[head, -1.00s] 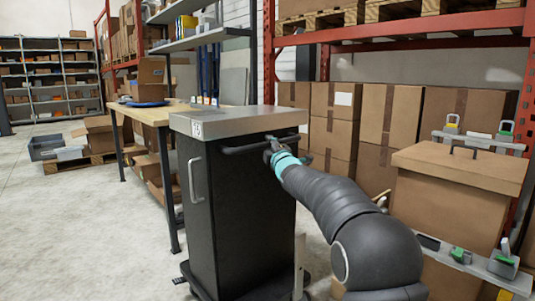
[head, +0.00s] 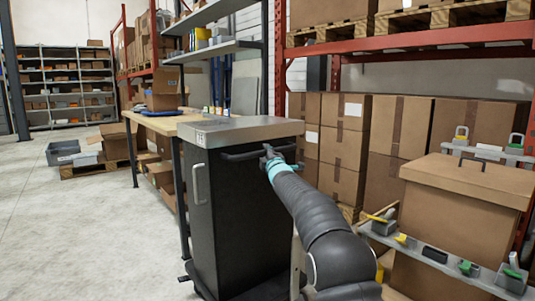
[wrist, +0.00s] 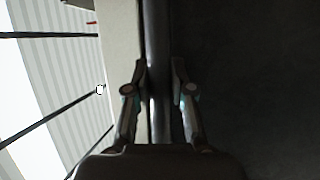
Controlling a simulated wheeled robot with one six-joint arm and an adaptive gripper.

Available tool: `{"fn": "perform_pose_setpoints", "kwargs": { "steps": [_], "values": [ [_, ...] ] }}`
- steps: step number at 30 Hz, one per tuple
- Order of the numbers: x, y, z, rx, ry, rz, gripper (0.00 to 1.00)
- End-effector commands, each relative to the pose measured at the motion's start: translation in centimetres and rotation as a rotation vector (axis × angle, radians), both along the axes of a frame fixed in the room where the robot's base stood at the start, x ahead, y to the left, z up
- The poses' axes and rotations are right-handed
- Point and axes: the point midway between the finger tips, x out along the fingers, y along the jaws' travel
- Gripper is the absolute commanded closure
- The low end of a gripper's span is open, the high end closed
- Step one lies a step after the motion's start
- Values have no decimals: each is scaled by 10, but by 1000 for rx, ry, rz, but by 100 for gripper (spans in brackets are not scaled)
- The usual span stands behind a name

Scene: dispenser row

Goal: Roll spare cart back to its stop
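The spare cart (head: 230,215), a tall black cabinet with a grey top (head: 240,131), stands upright in the middle of the head view. A light pull handle (head: 199,184) is on its left face. A dark push bar (head: 240,155) runs along its upper near side. My gripper (head: 268,153) is at the right end of this bar. In the wrist view, the fingers of my gripper (wrist: 159,72) lie on either side of the bar (wrist: 156,40) and look closed on it. The cart's stop cannot be made out.
A wooden workbench (head: 160,122) stands close behind the cart's left side. Stacked cardboard boxes (head: 345,145) under a red rack fill the back. Floor (head: 80,235) at left is clear.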

Motion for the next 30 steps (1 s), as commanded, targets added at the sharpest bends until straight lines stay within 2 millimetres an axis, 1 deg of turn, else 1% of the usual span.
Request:
{"fn": "perform_pose_setpoints", "kwargs": {
  "steps": [1,2,3,9,16,20,30],
  "values": [
    [-1,5,0,0,-1,6,64],
    [-1,4,0,0,-2,5,56],
    [0,2,0,0,-1,3,52],
    [1,-7,0,0,0,-7,52],
    [-4,-8,0,0,0,-6,52],
    [-14,-10,-2,1,2,-5,52],
    [-55,-19,-10,1,0,-4,52]
  ]
}}
